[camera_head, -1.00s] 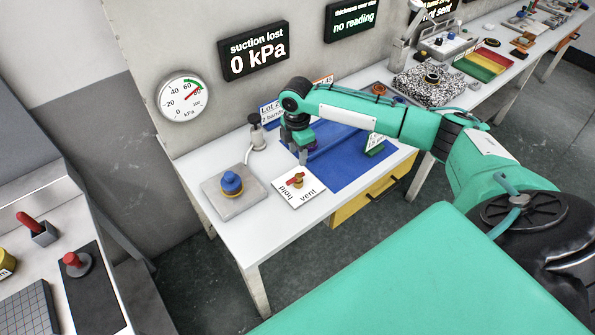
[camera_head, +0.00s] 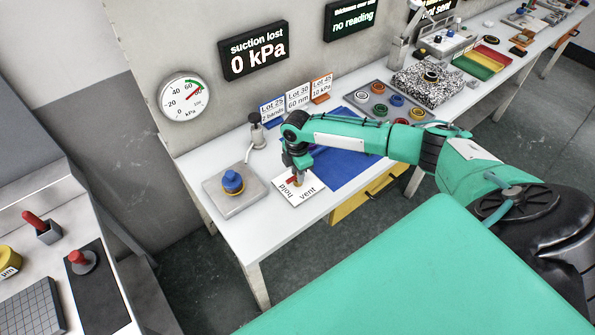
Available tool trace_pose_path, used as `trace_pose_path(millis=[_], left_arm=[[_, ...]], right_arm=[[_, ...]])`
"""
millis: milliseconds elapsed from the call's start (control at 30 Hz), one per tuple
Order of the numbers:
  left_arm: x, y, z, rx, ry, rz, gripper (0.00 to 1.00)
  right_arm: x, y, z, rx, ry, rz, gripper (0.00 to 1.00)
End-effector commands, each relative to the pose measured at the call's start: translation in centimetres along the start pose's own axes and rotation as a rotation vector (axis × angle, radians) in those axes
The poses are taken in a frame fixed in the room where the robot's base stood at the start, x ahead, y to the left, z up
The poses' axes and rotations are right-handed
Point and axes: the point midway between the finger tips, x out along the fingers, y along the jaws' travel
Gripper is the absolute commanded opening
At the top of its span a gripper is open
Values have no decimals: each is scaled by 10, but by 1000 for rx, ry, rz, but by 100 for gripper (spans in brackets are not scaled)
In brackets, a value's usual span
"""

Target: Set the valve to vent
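The valve (camera_head: 293,181) is a small red handle on a white plate (camera_head: 307,199) printed "hold" on its left part and "vent" on its right. The plate lies on the white bench near its front edge. My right gripper (camera_head: 297,170) points down right at the valve, its fingers at the handle and covering much of it. Whether the fingers are closed on the handle, and which word the handle points to, I cannot tell. My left gripper is out of view.
A blue suction cup (camera_head: 232,182) sits on a grey block (camera_head: 228,202) left of the plate. A dial gauge (camera_head: 184,97) and a display (camera_head: 254,50) reading "suction lost 0 kPa" are on the wall. A blue mat (camera_head: 345,165) lies right of the valve.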

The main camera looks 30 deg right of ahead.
Motion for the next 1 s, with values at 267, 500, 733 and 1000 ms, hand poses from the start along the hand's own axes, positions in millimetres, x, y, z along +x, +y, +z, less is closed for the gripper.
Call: trace_pose_path(millis=[267,500,733,1000], left_arm=[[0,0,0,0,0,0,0],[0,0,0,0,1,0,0],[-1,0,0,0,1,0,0],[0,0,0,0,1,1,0]], right_arm=[[0,0,0,-2,0,0,0],[-1,0,0,-57,-1,0,0],[-1,0,0,-208,-4,0,0],[-1,0,0,-459,-8,1,0]])
